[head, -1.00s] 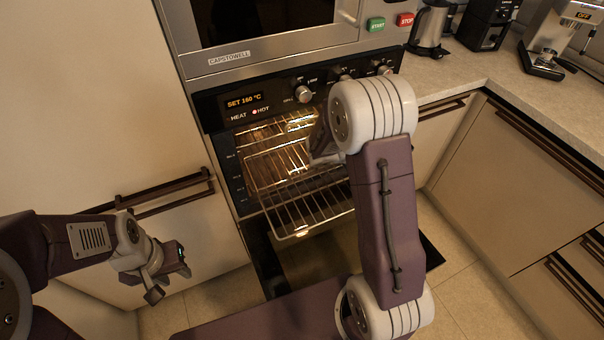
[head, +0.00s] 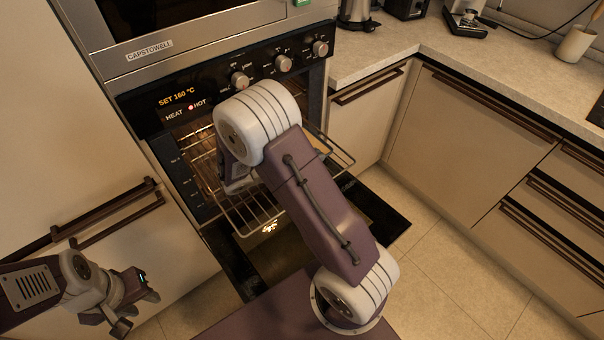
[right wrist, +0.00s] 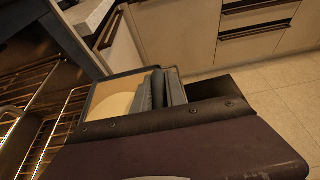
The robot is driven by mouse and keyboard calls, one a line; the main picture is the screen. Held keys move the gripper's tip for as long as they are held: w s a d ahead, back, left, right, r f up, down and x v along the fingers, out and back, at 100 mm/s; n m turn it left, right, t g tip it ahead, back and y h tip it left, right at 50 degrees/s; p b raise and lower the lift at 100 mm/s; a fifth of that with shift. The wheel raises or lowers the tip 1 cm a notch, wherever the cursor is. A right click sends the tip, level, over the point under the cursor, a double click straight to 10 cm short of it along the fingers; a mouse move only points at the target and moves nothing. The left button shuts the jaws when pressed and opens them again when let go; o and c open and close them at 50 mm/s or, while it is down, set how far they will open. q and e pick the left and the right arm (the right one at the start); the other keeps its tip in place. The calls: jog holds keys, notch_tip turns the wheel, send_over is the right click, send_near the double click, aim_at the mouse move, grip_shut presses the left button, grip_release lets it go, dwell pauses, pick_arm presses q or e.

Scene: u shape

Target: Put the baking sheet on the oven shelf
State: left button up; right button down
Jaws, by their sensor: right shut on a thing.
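The baking sheet (right wrist: 97,102) is a shallow tray with a dark rim and a pale round patch inside, seen in the right wrist view. My right gripper (right wrist: 163,90) is shut on its near edge, and its fingers cover part of it. The oven shelf (head: 238,212) is a wire rack pulled partly out of the lit oven; its bars also show in the right wrist view (right wrist: 55,140). In the head view my right arm hides the gripper and most of the sheet. Whether the sheet touches the rack is unclear. My left gripper (head: 136,308) is open and empty at lower left.
The dark oven door (head: 385,222) is folded down below the rack. The control panel (head: 240,80) with knobs is above the opening. A cabinet handle (head: 105,215) juts out at left. A counter (head: 430,38) and drawers stand right; the floor there is clear.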

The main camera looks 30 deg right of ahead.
jog(key=a+f, duration=0.1)
jog(key=a, duration=0.2)
jog(key=shift+f, duration=0.35)
notch_tip(320, 180, down, 4)
jog(key=shift+s+b, duration=0.1)
jog(key=shift+b, duration=0.6)
jog(key=shift+d+f, duration=0.1)
jog(key=shift+f, duration=0.05)
jog(key=c, duration=1.4)
grip_release()
jog(key=shift+o, duration=0.2)
